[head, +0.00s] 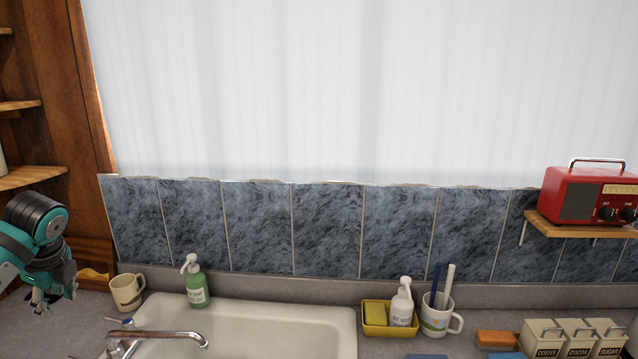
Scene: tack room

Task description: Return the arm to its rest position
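My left gripper (54,299) hangs at the left edge of the head view, at the end of a teal and black arm. Its fingers point down and stand apart, with nothing seen between them. It is left of a cream mug (127,292) on the counter, and a gap shows between them. My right arm and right gripper are not in view.
A sink (270,325) with a faucet (158,338) fills the lower middle. A green soap bottle (195,282) stands behind it. A yellow caddy (389,330), a mug with brushes (437,318) and canisters (580,338) stand right. Wooden shelves (35,177) are above the gripper.

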